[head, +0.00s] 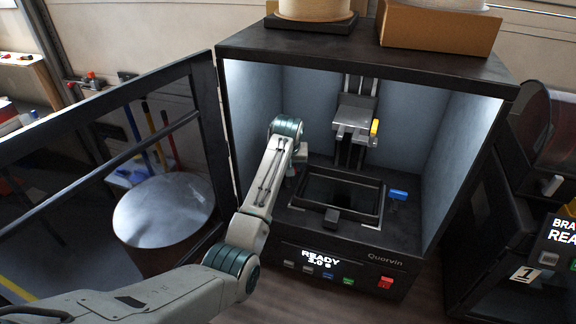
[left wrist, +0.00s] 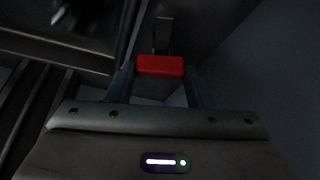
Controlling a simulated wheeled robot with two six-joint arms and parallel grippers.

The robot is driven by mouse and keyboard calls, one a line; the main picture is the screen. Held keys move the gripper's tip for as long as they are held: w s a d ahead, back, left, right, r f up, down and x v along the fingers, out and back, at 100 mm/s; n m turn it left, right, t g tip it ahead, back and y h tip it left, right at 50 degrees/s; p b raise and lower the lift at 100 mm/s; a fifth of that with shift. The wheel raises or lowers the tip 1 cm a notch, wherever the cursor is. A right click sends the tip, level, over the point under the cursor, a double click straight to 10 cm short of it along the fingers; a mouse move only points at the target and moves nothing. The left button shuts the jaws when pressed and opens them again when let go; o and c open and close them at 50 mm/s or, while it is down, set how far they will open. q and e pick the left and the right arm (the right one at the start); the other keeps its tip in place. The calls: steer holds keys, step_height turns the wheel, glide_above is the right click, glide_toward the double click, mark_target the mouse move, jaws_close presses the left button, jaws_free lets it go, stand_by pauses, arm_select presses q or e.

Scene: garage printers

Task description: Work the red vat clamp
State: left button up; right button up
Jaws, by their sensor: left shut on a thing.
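The red vat clamp (left wrist: 160,66) shows in the left wrist view as a red block between the two fingers of my left gripper (left wrist: 160,78), which is shut on it. In the head view my left arm reaches through the open front of the printer (head: 420,262), along the left side of the resin vat (head: 378,212). There the arm hides the red clamp and the gripper fingers. A blue clamp (head: 398,194) sits at the vat's right side. My right gripper is in neither view.
The printer door (head: 110,167) stands open to the left. The build platform (head: 354,118), with a yellow part (head: 375,127), hangs above the vat. A round metal-topped drum (head: 163,208) stands beyond the door. Another printer (head: 500,240) is close on the right.

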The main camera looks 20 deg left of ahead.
arm_select(q)
steer(key=shift+o, duration=0.2)
steer(key=n, duration=0.2)
steer(key=n+y, duration=0.1)
steer(key=n, duration=0.1)
steer(key=shift+w+d+n+g+y, duration=0.1)
steer(key=shift+d+n+g+y, duration=0.05)
steer(key=shift+n+g+y, duration=0.2)
steer(key=n, duration=0.2)
steer(key=shift+n+g+y+b, duration=0.3)
steer(key=shift+n+g+y, duration=0.05)
steer(key=n+g+b, duration=0.1)
steer(key=n+b, duration=0.1)
steer(key=n, duration=0.2)
steer(key=shift+w+d+y, duration=0.1)
steer(key=shift+w+y, duration=0.05)
steer(key=shift+y, duration=0.25)
steer(key=shift+c, duration=0.2)
steer(key=shift+n+g+b, duration=0.55)
steer(key=shift+n+g, duration=0.05)
steer(key=shift+n, duration=0.4)
steer(key=shift+r+n, duration=0.1)
steer(key=shift+n, duration=0.2)
steer(key=o, duration=1)
